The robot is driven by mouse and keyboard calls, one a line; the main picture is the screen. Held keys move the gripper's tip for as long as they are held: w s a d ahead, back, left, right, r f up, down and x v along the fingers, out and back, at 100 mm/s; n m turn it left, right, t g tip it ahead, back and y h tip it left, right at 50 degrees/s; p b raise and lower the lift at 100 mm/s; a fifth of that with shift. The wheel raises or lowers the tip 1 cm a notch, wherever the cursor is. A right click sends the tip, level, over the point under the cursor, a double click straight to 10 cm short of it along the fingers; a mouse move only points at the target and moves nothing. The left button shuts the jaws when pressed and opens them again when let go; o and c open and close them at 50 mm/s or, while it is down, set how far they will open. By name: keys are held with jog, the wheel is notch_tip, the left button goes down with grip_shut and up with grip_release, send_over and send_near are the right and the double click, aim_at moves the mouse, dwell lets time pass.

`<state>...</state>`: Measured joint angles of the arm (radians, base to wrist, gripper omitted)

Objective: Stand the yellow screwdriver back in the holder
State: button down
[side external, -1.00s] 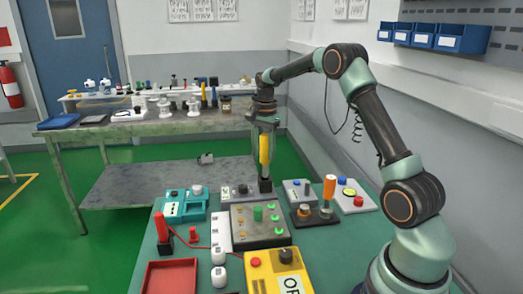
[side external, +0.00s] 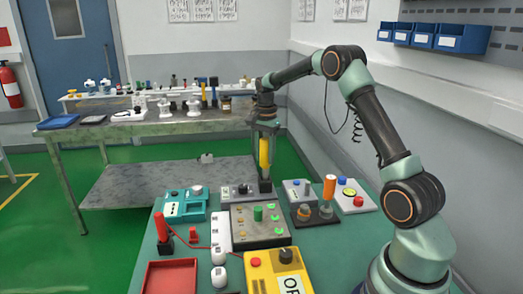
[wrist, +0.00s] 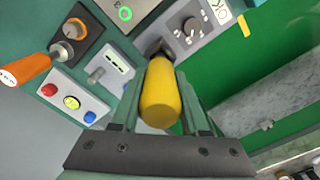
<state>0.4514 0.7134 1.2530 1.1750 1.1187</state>
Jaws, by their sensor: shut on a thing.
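The yellow screwdriver (side external: 265,152) is upright in my gripper (side external: 265,162), handle up, on the far side of the green worktop. The gripper is shut on its handle. Directly under the handle stands a small dark upright block (side external: 265,186), which looks like the holder. The shaft is too small to make out, so I cannot tell how deep it sits in the block. In the wrist view the yellow handle (wrist: 160,95) lies between the fingers, and its far end meets a dark part that I cannot make out clearly.
An orange-handled screwdriver (side external: 329,188) stands in a dark base to the right. A grey control box (side external: 260,226) with green buttons is in front, a teal device (side external: 181,206) to the left. A red tray (side external: 170,277) and yellow box (side external: 283,270) are nearer. A grey bench (side external: 170,122) stands behind.

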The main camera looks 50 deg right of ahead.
aim_at(265, 162)
jog(key=shift+f, duration=0.9)
jog(key=shift+f, duration=0.35)
jog(key=shift+f, duration=0.35)
jog(key=shift+c, duration=1.6)
grip_release()
